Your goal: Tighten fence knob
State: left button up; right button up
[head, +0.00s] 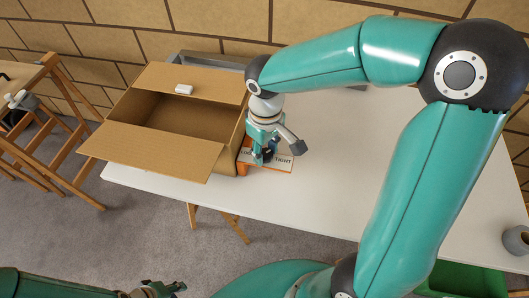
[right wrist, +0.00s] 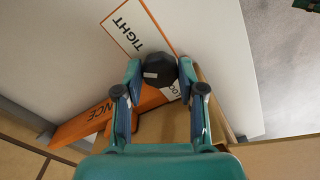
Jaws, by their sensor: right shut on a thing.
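The fence knob is black with a faceted rim and a small white mark on its face; it shows in the right wrist view (right wrist: 160,69). My right gripper (head: 266,155) is shut on the knob, with one finger on each side of it in the right wrist view (right wrist: 160,82). A white card (head: 283,163) with an orange border reads TIGHT, and LOO is partly hidden.
An open cardboard box (head: 165,155) stands on the white table (head: 330,200) just left of the knob. A grey pot (head: 517,240) stands at the right edge. The middle of the table is clear.

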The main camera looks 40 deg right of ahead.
aim_at(265, 153)
jog(key=shift+m, duration=0.6)
jog(key=o, duration=1.1)
jog(key=shift+o, duration=0.2)
jog(key=shift+r, duration=0.1)
notch_tip(265, 153, up, 12)
